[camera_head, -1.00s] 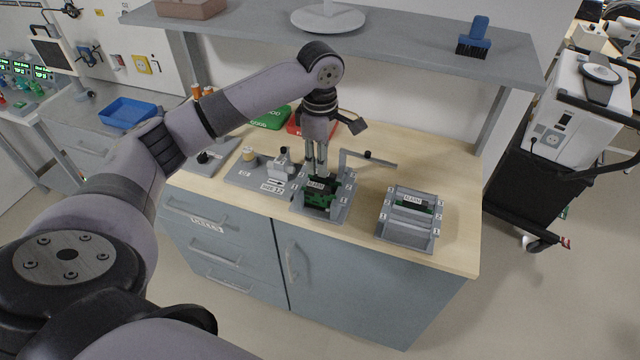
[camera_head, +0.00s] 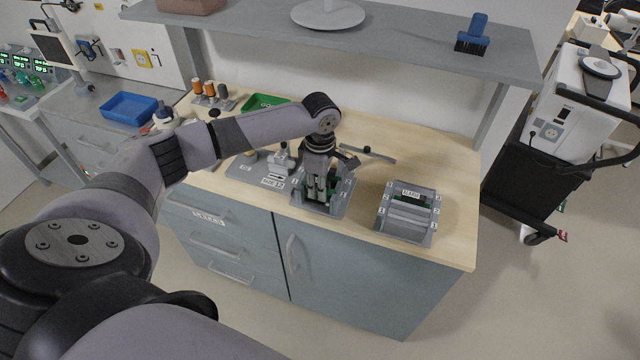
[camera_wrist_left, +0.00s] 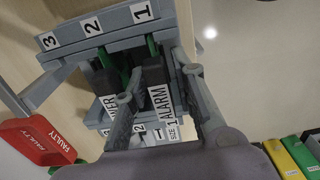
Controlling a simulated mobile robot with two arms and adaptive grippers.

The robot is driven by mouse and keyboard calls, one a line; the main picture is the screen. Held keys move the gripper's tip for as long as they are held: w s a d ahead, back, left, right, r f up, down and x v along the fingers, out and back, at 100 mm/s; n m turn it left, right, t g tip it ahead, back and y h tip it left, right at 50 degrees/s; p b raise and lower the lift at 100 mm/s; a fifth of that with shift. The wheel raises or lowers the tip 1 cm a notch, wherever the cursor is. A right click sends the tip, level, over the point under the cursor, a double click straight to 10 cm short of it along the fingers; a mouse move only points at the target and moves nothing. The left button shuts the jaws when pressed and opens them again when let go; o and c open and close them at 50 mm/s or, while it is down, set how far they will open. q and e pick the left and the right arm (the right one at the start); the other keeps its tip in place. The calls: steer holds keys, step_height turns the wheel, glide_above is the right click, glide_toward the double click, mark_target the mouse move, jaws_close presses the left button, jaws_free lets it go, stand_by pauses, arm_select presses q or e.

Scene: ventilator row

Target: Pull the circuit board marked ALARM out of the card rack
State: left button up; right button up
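The card rack (camera_head: 345,203) stands on the wooden bench top, with my left gripper (camera_head: 320,194) down over it. In the left wrist view the rack (camera_wrist_left: 95,28) has slots numbered 1, 2 and 3. The board marked ALARM (camera_wrist_left: 157,88) is in slot 1, its dark front edge and white label facing me. A board whose label ends in "WER" (camera_wrist_left: 104,90) is beside it in slot 2. My left gripper also shows there (camera_wrist_left: 160,98), open, one finger on each side of the ALARM board; contact is unclear. My right gripper is out of view.
A grey fixture (camera_head: 283,160) is close on the left. A red FAULTY tray (camera_wrist_left: 38,140) shows in the wrist view.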

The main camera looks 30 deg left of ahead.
arm_select(q)
jaws_close()
steer(key=shift+c, duration=1.3)
jaws_free()
jaws_close()
steer(key=shift+r, duration=0.15)
step_height(320, 180, up, 6)
steer(key=p, duration=0.7)
steer(key=shift+p, duration=0.35)
steer(key=shift+r+p, duration=0.45)
steer(key=shift+r, duration=0.7)
